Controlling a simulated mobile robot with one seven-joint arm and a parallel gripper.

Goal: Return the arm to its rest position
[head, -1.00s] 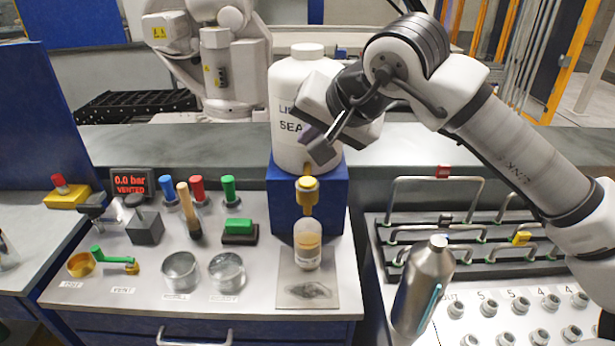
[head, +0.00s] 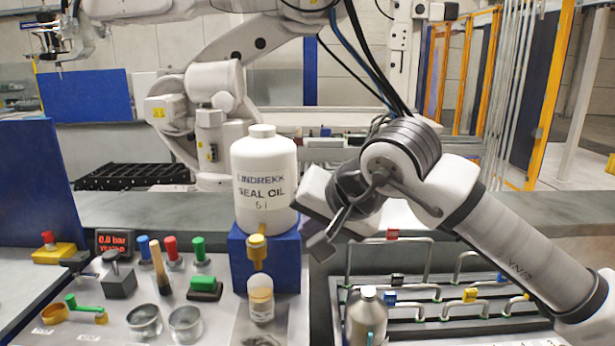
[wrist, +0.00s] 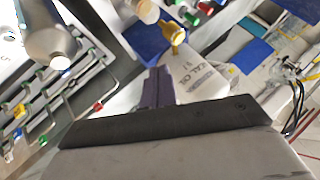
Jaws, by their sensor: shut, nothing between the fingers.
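My gripper (head: 322,242) is at the end of my arm, to the right of the white seal oil jug (head: 263,190) in the head view. Its fingers are shut and empty. In the wrist view my gripper (wrist: 158,88) shows as a dark closed finger pair beside the jug (wrist: 195,78). I cannot tell whether it touches the jug. My arm (head: 500,235) stretches from the right edge up to a bent elbow and down to the gripper.
The jug stands on a blue block (head: 238,262) with a yellow tap (head: 257,250) above a small bottle (head: 261,300). A metal flask (head: 366,318) stands at front right, near a rack of metal handles (head: 440,290). Cups and coloured-handled tools fill the left bench.

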